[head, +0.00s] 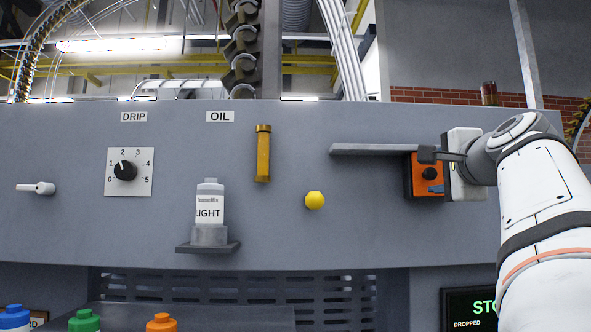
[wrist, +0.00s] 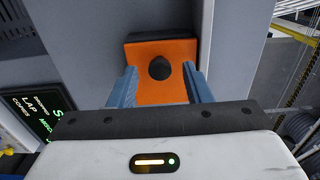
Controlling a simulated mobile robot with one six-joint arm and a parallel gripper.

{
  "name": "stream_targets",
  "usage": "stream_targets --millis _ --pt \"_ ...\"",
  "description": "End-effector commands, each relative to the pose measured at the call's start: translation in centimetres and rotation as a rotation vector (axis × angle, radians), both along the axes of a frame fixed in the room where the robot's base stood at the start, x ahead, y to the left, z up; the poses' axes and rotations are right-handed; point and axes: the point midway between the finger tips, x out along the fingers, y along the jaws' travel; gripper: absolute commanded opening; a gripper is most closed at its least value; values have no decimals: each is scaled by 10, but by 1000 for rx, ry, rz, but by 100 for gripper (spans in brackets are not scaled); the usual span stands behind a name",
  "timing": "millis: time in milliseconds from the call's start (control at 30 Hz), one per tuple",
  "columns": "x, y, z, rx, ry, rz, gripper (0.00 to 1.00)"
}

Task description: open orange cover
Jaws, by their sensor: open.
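The orange cover (head: 408,178) is on the right part of the grey machine panel, below a grey ledge, with a black knob (head: 430,173) on it. In the wrist view the orange cover (wrist: 145,90) faces me, with the round black knob (wrist: 159,68) near its middle. My gripper (head: 428,155) is at the cover from the right. In the wrist view my gripper (wrist: 158,76) is open, with one blue finger on each side of the cover and the knob between them. Whether the fingers touch the cover is not clear.
The grey ledge (head: 370,149) juts out just above the cover. To the left are a yellow knob (head: 315,200), a yellow cylinder (head: 263,153), an oil bottle (head: 210,205) on a shelf and a drip dial (head: 129,171). A screen (head: 470,307) is below.

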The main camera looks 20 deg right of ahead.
Motion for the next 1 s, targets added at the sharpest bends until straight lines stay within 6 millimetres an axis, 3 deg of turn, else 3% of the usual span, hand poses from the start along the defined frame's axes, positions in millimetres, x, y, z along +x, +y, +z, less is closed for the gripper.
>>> stream_targets --millis 133,400,900,1000 --pt "10 -1 1 -1 0 1 45" --pt "11 -2 0 -1 0 0 45" --pt "11 -2 -1 -1 0 1 4" --pt "11 -1 -1 -1 0 1 0"
